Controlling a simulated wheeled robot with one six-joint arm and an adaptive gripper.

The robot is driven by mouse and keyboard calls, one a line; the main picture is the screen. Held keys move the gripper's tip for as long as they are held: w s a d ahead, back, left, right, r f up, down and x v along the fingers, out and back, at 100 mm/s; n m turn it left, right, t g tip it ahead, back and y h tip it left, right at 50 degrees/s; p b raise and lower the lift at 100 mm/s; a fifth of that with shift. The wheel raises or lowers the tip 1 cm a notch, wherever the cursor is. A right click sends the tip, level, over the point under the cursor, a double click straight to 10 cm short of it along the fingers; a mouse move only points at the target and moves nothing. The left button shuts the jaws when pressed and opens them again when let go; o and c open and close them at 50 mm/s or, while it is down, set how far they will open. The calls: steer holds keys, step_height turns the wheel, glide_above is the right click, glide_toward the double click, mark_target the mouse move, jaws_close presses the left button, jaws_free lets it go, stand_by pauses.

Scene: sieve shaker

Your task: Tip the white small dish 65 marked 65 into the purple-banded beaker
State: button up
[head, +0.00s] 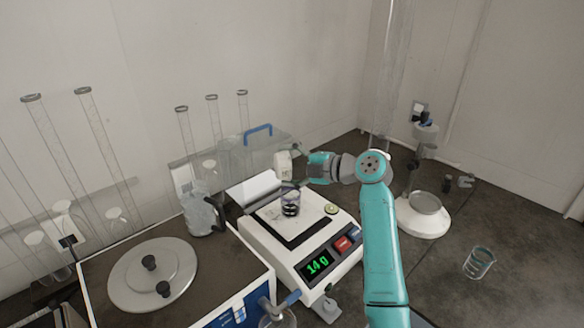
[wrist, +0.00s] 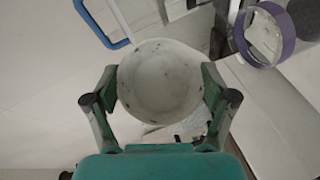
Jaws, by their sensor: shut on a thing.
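The white small dish (head: 283,163) is held up in the air, a little above and behind the beaker in the head view. In the wrist view the dish (wrist: 160,82) shows its round inside, pale with a few dark specks; no marking is readable. My gripper (head: 304,160) is shut on it, with a finger on each side of its rim in the wrist view (wrist: 160,98). The purple-banded beaker (head: 290,197) stands upright on the balance with dark contents. It also shows in the wrist view (wrist: 288,48), to the upper right of the dish and apart from it.
The white balance (head: 286,262) has a green display that seems to read 14 g. A glass jug (head: 200,212) and a box with a blue handle (head: 257,130) stand behind. A round lid (head: 152,275) lies left. Another beaker (head: 479,262) stands at right.

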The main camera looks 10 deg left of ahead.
mark_target(279, 160)
steer(key=shift+a, duration=0.1)
steer(key=shift+r+h, duration=0.1)
steer(key=shift+h, duration=0.2)
steer(key=shift+s+a+r+n+h, duration=0.2)
steer(key=shift+a+r+n+h, duration=0.05)
steer(key=shift+a+n+h, duration=0.25)
steer(key=shift+s+a+r+n+h, duration=0.15)
steer(key=shift+a+r+n+h, duration=0.1)
steer(key=shift+n+h, duration=0.25)
steer(key=shift+a+h, duration=0.1)
steer(key=shift+h, duration=0.6)
steer(key=shift+s, duration=0.1)
steer(key=shift+s+a+r+n+t+h, duration=0.2)
steer(key=shift+a+n+h, duration=0.2)
steer(key=shift+h, duration=0.15)
steer(key=shift+s+a+r+n+t+h, duration=0.1)
steer(key=shift+a+n+t+h, duration=0.15)
steer(key=shift+n+h, duration=0.25)
steer(key=shift+a+h, duration=0.1)
steer(key=shift+h, duration=0.65)
